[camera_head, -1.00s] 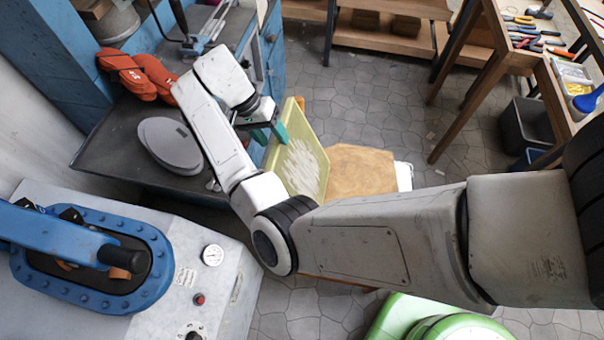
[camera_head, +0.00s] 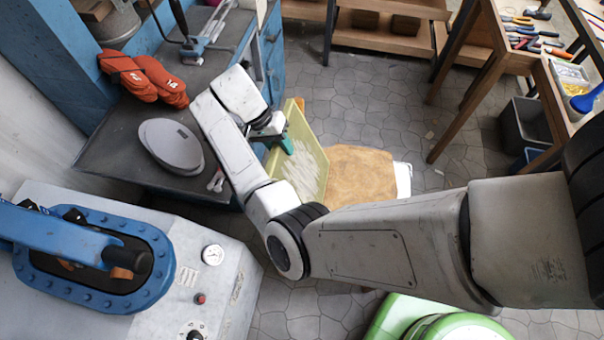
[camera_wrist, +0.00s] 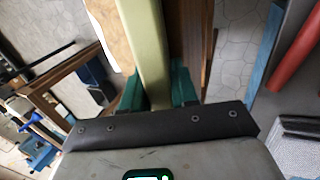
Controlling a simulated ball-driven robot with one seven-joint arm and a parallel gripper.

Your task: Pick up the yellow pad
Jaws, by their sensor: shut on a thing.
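The yellow pad (camera_head: 304,163) is a pale yellow-green slab with whitish scuffs, standing tilted on its edge in the middle of the head view. My gripper (camera_head: 283,139) has green fingers and reaches the pad's upper left edge. In the wrist view the pad (camera_wrist: 146,40) runs edge-on between the two green fingers of my gripper (camera_wrist: 157,90), which are shut on it. My arm hides part of the pad's lower left side in the head view.
A brown sheet (camera_head: 360,176) lies right of the pad. A dark worktop (camera_head: 115,150) with grey soles (camera_head: 171,146) and orange gloves (camera_head: 146,78) is at the left. A grey press (camera_head: 190,270) stands at lower left. Open tiled floor (camera_head: 385,95) lies behind the pad.

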